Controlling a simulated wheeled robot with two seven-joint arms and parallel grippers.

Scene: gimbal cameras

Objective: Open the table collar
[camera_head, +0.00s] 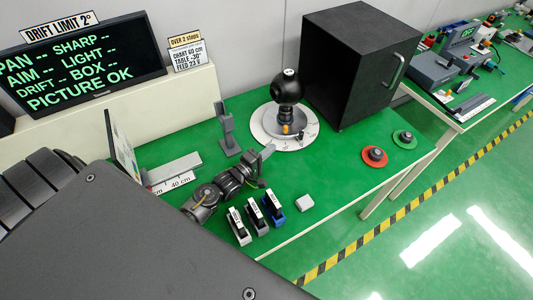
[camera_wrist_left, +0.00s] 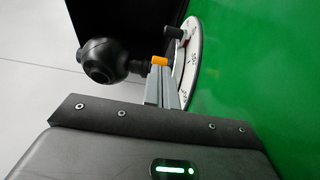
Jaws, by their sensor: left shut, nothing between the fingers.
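The round white table (camera_head: 265,127) carries a black ball-shaped camera head (camera_head: 288,86) on a short post. An orange-tipped part (camera_head: 286,129) and a small dark knob (camera_head: 300,135) show low by the post; which belongs to the collar I cannot tell. My left gripper (camera_head: 269,150) is shut and empty, just in front of the white table. In the left wrist view its fingers (camera_wrist_left: 166,72) point toward the post, with the orange tip (camera_wrist_left: 159,60) close at their ends; contact is unclear. The dark knob (camera_wrist_left: 173,32) lies beyond, by the marked rim (camera_wrist_left: 194,50).
A black cabinet (camera_head: 350,70) stands behind the white table. A grey upright stand (camera_head: 227,130) is at its left. Red (camera_head: 375,156) and green (camera_head: 404,139) discs sit at right.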

